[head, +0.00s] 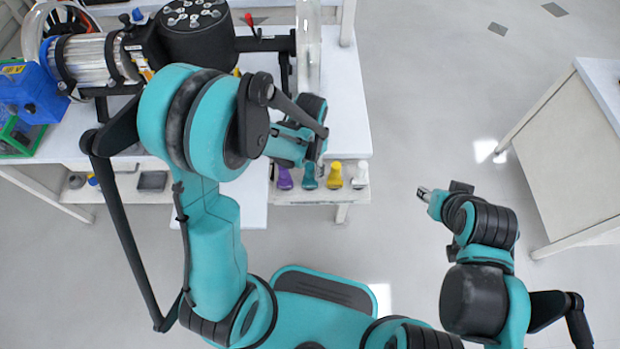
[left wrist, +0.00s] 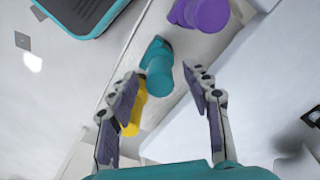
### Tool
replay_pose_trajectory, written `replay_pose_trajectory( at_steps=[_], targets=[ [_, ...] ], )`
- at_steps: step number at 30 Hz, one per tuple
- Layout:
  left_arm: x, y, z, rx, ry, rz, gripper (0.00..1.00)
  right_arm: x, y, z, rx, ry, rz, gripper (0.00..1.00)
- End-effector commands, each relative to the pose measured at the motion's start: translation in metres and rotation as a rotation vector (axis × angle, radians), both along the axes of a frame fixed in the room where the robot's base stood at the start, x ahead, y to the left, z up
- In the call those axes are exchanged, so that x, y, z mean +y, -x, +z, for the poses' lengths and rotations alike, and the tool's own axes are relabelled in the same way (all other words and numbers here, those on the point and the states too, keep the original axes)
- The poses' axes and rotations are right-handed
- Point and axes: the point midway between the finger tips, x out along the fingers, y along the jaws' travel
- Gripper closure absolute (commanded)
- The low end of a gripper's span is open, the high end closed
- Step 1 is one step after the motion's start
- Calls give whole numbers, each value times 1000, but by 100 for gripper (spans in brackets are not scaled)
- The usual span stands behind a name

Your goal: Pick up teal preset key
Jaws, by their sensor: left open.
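The teal preset key (head: 309,177) stands on a low white shelf, between a purple key (head: 284,178) and a yellow key (head: 335,177). My left gripper (head: 320,168) is over the shelf, near the teal and yellow keys. In the left wrist view the left gripper (left wrist: 160,76) is open and empty. The teal key (left wrist: 158,66) shows at the gap between its fingertips; contact cannot be told. The yellow key (left wrist: 136,108) is partly hidden behind one finger. The purple key (left wrist: 205,14) lies farther up. My right gripper (head: 424,194) is over the floor, away from the keys.
A white key (head: 360,176) stands at the right end of the row. The bench (head: 345,110) above the shelf carries a metal cylinder rig (head: 95,58), a blue box (head: 32,92) and a clear tube (head: 308,50). Another white table (head: 575,150) stands right. Open floor lies between.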

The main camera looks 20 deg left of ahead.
Motion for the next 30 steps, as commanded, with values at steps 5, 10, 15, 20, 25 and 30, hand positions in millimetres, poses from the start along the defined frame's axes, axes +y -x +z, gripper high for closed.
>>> replay_pose_trajectory(
  at_steps=[5, 10, 15, 20, 25, 30],
  targets=[
    [0, 0, 2, 0, 0, 0, 61, 0, 0, 2, 0, 0, 0, 60],
    [0, 0, 2, 0, 0, 0, 100, 0, 0, 2, 0, 0, 0, 60],
    [0, 0, 2, 0, 0, 0, 100, 0, 0, 2, 0, 0, 0, 60],
    [0, 0, 3, 0, 0, 0, 100, 0, 0, 2, 0, 0, 0, 60],
    [0, 0, 14, 0, 0, 0, 100, 0, 0, 9, 0, 0, 0, 60],
    [0, 0, 43, 1, 0, 0, 100, 0, 0, 25, 0, 0, 0, 60]
  ],
)
